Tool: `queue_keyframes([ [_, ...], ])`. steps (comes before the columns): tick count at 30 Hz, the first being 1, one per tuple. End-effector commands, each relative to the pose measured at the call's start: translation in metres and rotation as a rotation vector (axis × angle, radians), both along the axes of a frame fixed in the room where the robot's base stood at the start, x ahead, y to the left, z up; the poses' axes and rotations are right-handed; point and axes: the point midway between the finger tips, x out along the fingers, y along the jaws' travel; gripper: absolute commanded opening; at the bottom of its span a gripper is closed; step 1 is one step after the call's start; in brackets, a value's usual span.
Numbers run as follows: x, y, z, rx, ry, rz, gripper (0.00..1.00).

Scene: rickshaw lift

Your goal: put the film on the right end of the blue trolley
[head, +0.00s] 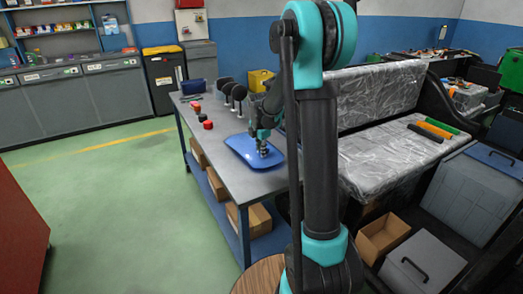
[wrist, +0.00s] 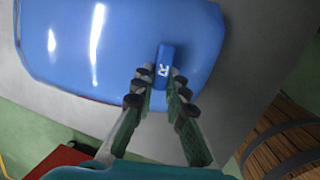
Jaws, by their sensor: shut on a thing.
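A small blue block with a white mark (wrist: 165,55), probably the film, sits between the fingertips of my gripper (wrist: 161,82) in the wrist view. My gripper is shut on it, above the blue tray (wrist: 80,45); whether block and tray touch, I cannot tell. In the head view my gripper (head: 262,150) points down over the right part of the tray (head: 236,144), and the block is too small to make out.
Red blocks (head: 207,125) and several dark round-headed stands (head: 238,93) are on the trolley top left of and behind the tray. Cardboard boxes (head: 255,220) fill its lower shelf. A film-wrapped seat (head: 385,150) stands at right. The near trolley top looks clear.

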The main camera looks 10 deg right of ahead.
Motion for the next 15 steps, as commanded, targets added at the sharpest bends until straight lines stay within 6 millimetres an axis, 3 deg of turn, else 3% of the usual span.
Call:
queue_keyframes([
  [15,0.0,0.0,-0.012,0.0,0.0,0.0,0.0],
])
